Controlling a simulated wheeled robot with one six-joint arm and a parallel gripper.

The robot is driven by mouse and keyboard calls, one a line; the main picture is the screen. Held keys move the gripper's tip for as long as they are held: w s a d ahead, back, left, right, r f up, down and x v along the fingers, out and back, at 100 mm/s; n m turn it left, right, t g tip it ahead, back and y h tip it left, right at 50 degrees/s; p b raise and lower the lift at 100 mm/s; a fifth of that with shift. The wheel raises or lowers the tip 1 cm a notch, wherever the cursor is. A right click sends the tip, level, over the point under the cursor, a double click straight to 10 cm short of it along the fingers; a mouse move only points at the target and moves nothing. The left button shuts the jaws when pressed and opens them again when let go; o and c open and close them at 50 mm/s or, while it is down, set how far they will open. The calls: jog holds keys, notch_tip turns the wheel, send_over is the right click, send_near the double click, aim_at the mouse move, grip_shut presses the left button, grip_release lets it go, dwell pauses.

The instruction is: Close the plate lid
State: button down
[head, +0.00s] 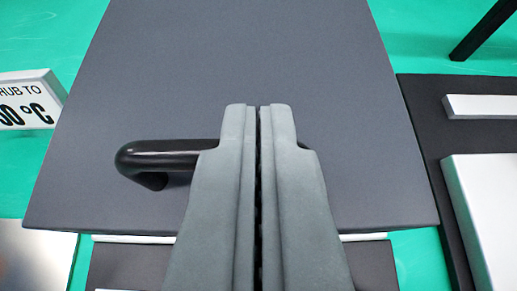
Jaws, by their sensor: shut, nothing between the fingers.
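The plate lid (230,60) is a large dark grey flat panel that fills the middle of the head view. I cannot tell whether the fingers touch the handle or the lid. Below the lid's near edge a dark surface with white strips (130,239) shows partly.
A white sign (28,100) with "HUB TO" and "°C" lettering stands at the left. A dark unit with white blocks (490,200) lies close at the right. A black bar (485,30) is at the top right. A metallic plate (35,260) is at the lower left. Green floor shows between.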

jog(key=shift+s+f, duration=0.2)
jog(key=shift+f, duration=0.9)
jog(key=r, duration=0.5)
jog(key=shift+w+r, duration=0.25)
jog(key=shift+w, duration=0.15)
jog(key=s+f, duration=0.1)
jog(key=s, duration=0.8)
jog(key=shift+s+a, duration=0.15)
jog(key=shift+s, duration=0.15)
